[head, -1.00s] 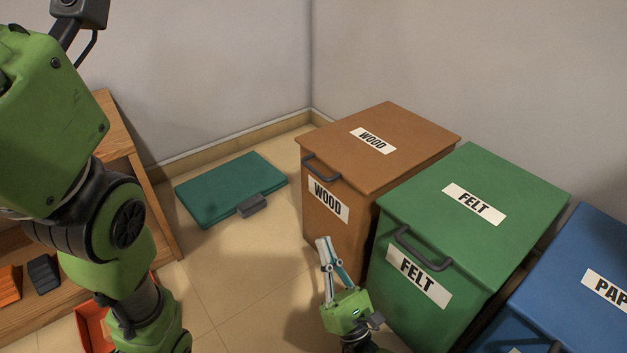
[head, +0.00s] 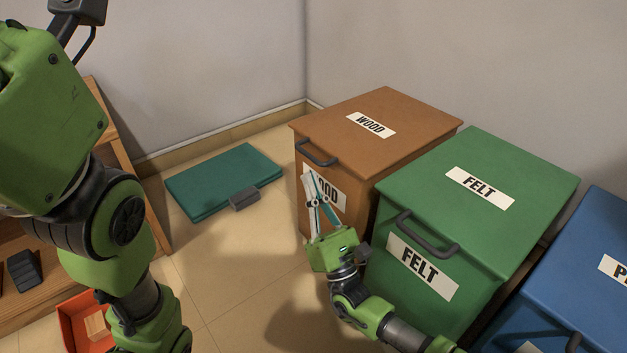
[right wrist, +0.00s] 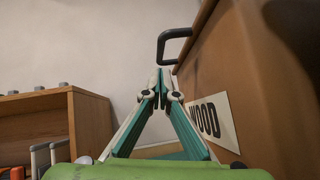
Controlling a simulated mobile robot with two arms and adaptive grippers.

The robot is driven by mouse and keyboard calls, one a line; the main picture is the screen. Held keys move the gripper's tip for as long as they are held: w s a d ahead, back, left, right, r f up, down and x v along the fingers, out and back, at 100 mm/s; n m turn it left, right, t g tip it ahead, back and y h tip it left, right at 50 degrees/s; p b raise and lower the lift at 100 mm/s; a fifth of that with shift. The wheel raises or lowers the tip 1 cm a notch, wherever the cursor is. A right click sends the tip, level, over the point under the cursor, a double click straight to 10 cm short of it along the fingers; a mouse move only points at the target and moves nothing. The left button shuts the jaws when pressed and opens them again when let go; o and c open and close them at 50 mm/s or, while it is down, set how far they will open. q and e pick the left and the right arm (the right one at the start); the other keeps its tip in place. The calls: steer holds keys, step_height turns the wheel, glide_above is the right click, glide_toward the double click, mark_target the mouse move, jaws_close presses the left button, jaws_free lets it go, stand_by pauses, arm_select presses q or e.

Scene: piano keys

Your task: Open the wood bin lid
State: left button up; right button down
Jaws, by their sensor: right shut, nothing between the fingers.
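The brown wood bin (head: 345,222) stands against the back wall with its lid (head: 400,117) down. A dark bar handle (head: 318,155) sits at the lid's front edge. My right gripper (head: 310,177) is shut and empty, in front of the bin's front label and below the handle. In the right wrist view the shut fingertips (right wrist: 159,76) point up, with the handle (right wrist: 172,45) above and slightly right of them, apart from it. The wood bin (right wrist: 262,90) fills the right side there. My left arm shows at the left, but its gripper is out of view.
A green felt bin (head: 400,292) and a blue bin (head: 590,280) stand to the right of the wood bin. A teal flat case (head: 222,180) lies on the floor to its left. A wooden shelf (head: 128,160) and a red tray (head: 80,330) are at the left.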

steer(key=shift+w+d+r, duration=0.15)
steer(key=shift+d+r, duration=0.05)
steer(key=shift+r, duration=0.85)
